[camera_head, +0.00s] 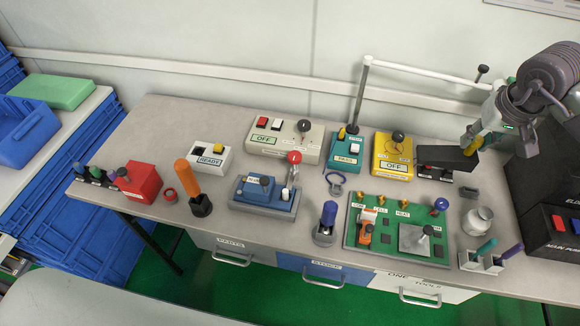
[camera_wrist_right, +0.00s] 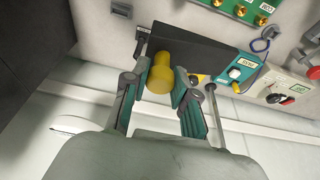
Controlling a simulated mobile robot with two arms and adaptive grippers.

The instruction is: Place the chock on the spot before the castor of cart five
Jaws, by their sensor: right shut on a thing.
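In the head view my right gripper (camera_head: 474,138) reaches in from the right, over the far right of the bench. It is shut on a yellow cylinder (camera_wrist_right: 159,73), which sits between the two fingers in the right wrist view. The cylinder is at the black sloped box (camera_head: 452,158); I cannot tell whether it is joined to it. This box also shows behind the cylinder in the right wrist view (camera_wrist_right: 205,54). My left gripper is not in view.
A thin post with a white arm (camera_head: 420,72) stands behind. A black cabinet (camera_head: 545,185) is at right.

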